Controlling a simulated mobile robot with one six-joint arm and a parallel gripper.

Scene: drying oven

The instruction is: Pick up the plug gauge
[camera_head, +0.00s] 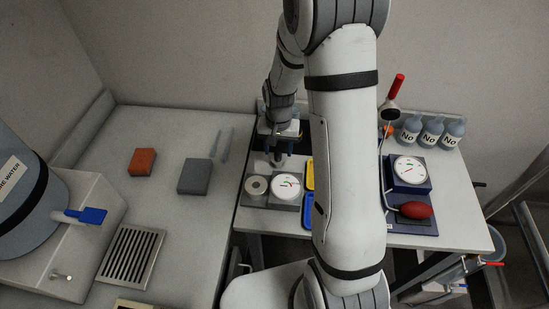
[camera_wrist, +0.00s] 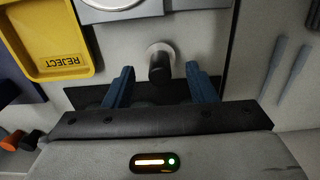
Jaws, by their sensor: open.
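A small upright piece with a dark knob end and a pale round base, which looks like the plug gauge (camera_wrist: 159,66), stands on the bench in the wrist view. My gripper (camera_wrist: 158,76) is open, with one blue finger on each side of it and a visible gap to both fingers. In the head view my gripper (camera_head: 279,149) hangs over the back left of the right-hand bench. The gauge (camera_head: 277,161) shows only as a small grey shape below the fingers. Its lower part and exact height relative to the fingertips are hard to tell.
A dial instrument (camera_head: 286,186) sits just in front of the gripper. A yellow REJECT tray (camera_wrist: 62,66) lies beside it. My arm hides the bench middle. A red-bulb gauge (camera_head: 416,210) and several bottles (camera_head: 432,132) stand to the right. Grey block (camera_head: 195,177) lies left.

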